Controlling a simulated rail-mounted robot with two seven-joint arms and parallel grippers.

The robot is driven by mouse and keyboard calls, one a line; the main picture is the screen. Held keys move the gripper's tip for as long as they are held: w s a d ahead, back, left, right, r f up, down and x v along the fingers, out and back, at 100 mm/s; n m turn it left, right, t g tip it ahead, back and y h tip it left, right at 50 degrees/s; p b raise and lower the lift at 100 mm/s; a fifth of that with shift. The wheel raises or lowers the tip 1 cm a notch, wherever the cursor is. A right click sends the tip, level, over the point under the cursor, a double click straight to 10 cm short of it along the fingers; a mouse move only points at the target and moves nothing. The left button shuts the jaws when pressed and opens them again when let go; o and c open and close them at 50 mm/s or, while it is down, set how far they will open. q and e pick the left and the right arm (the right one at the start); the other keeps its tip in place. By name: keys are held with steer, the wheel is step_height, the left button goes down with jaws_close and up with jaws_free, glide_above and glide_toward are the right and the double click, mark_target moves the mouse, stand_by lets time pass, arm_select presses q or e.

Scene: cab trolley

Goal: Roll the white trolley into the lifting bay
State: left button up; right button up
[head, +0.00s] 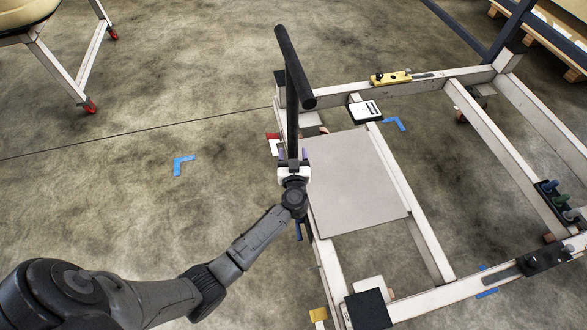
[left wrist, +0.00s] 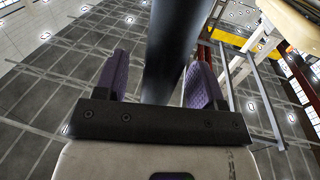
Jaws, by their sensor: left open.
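The white trolley (head: 500,147) is a low frame of white beams filling the right of the head view, with a grey plate (head: 355,180) on its near left part. A black handle (head: 295,68) stands up from its left side, with a bar across the top. My left gripper (head: 293,160) is at the lower part of the handle's post. In the left wrist view, the dark post (left wrist: 172,50) passes between the two purple-padded fingers of the open gripper (left wrist: 160,80). Contact with the pads cannot be told. My right gripper is out of view.
Blue corner marks lie on the floor, one left of the trolley (head: 184,164) and one by its frame (head: 396,124). A dark blue frame (head: 460,26) and wooden pallets (head: 540,48) are at the upper right. A red-wheeled stand (head: 90,65) is upper left.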

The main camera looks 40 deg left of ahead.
arm_select(q)
steer(key=shift+b+x, duration=0.3)
steer(key=shift+x, duration=0.75)
jaws_close()
